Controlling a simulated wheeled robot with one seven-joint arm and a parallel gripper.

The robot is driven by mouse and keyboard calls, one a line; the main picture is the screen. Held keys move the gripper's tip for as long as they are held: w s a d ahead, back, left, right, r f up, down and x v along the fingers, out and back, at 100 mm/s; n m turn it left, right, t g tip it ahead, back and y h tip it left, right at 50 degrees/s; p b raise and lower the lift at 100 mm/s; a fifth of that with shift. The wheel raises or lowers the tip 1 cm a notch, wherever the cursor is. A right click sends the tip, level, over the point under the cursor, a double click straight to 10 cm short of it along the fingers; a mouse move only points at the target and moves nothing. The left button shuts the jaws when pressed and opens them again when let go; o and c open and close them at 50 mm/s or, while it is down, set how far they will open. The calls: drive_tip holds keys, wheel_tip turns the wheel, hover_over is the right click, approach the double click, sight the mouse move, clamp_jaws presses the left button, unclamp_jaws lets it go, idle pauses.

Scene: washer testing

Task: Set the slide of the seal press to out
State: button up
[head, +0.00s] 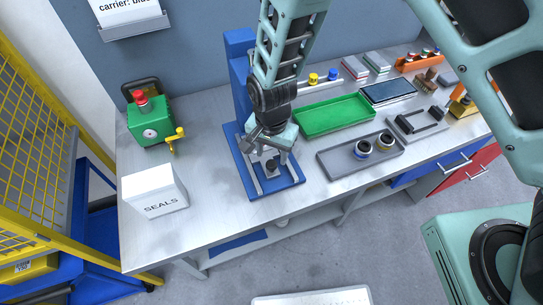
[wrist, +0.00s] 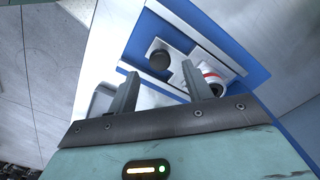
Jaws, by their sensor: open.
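The seal press (head: 239,62) is blue, with an upright column and a flat base, near the left middle of the bench in the head view. Its base also shows in the wrist view (wrist: 140,42). The slide, a pale plate with a round black knob (wrist: 159,60), lies between metal rails on the base. My gripper (head: 269,157) is over the base, pointing down, open with nothing between its fingers. In the wrist view the knob appears just beyond and between the fingertips (wrist: 160,70); I see no contact. My gripper partly hides the slide in the head view.
In the wrist view, a white round part with a red band (wrist: 211,78) is beside the right finger. A white SEALS box (head: 157,192) and a green device (head: 150,122) stand left of the press. A green tray (head: 335,115) and grey tray (head: 340,164) are right.

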sight(272, 164)
drive_tip(key=shift+f+p, duration=0.3)
drive_tip(key=shift+f, duration=1.6)
drive_tip(key=shift+c, duration=0.3)
